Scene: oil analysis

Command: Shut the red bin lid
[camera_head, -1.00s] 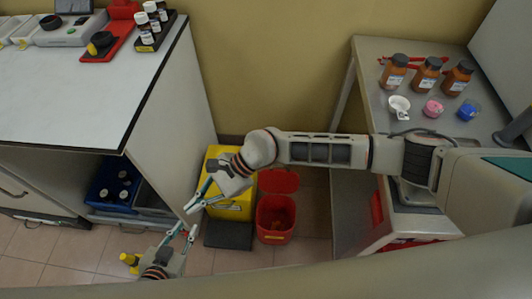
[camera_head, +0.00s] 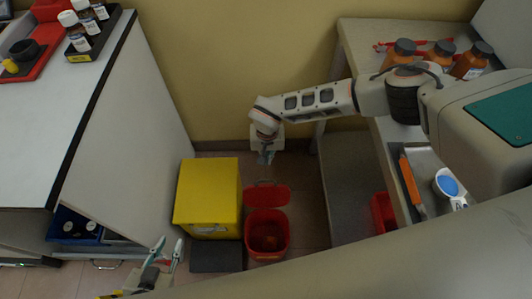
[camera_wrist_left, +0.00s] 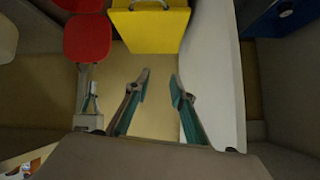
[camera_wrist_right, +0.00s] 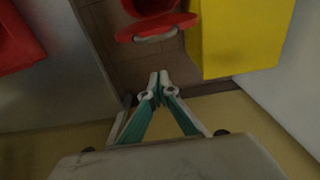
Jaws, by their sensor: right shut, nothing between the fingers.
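The red bin (camera_head: 267,243) stands on the floor with its lid (camera_head: 268,196) open, tilted back toward the wall. The lid's far edge carries a light handle loop, seen closely in the right wrist view (camera_wrist_right: 157,27). My right gripper (camera_head: 265,160) is shut and empty. It points down between the lid and the wall, apart from the lid's far edge. Its fingertips (camera_wrist_right: 158,82) meet in the right wrist view. My left gripper (camera_head: 168,247) is open and empty, left of the bin and in front of the yellow bin. Its spread fingers show in the left wrist view (camera_wrist_left: 158,84).
The yellow bin (camera_head: 208,195) stands just left of the red bin, with a dark flat pedal or plate (camera_head: 216,257) before it. A white cabinet (camera_head: 125,165) is at left. A table (camera_head: 352,165) with bottles and a red container (camera_head: 383,212) is at right.

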